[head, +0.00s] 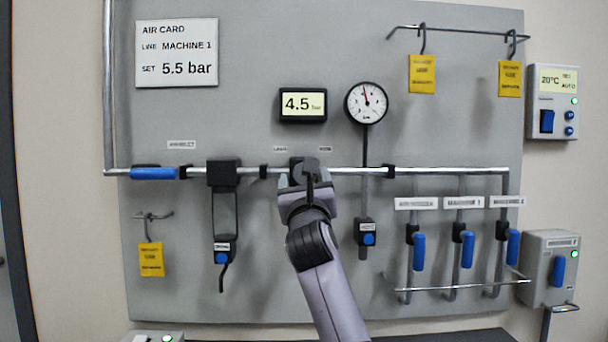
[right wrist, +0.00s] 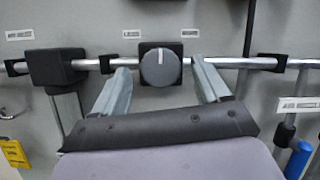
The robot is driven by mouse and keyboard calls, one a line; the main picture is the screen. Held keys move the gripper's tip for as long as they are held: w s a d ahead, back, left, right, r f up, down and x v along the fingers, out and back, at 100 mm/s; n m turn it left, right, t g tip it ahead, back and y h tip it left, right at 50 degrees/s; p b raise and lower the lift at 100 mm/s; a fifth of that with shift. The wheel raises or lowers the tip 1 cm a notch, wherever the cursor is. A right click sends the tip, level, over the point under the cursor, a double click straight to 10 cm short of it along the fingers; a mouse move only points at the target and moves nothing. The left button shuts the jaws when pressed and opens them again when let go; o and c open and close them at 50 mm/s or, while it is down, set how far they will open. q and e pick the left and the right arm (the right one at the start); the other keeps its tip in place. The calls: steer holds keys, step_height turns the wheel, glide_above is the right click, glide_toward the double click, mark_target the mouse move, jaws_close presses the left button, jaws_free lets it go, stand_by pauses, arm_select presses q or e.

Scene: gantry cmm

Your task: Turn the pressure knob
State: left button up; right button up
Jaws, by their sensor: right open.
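The pressure knob (right wrist: 159,68) is a round grey dial with a white pointer line on a black square block, set on the horizontal pipe. In the head view the knob's block (head: 303,161) is mostly hidden behind my right gripper (head: 306,178). In the right wrist view my right gripper (right wrist: 163,85) is open, one finger on each side of the knob and apart from it. The display (head: 303,105) above reads 4.5 bar. The card (head: 177,53) says Machine 1, set 5.5 bar. My left gripper is not in view.
A round gauge (head: 367,103) sits right of the display. A black filter unit (head: 223,174) hangs left of the knob. Several blue-handled valves (head: 467,249) are at lower right behind a rail (head: 440,291). Yellow tags (head: 422,74) hang from hooks.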

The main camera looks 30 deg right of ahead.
steer(key=shift+x, duration=1)
steer(key=c, duration=1)
steer(key=shift+a+f+m, duration=0.1)
steer(key=shift+m, duration=0.3)
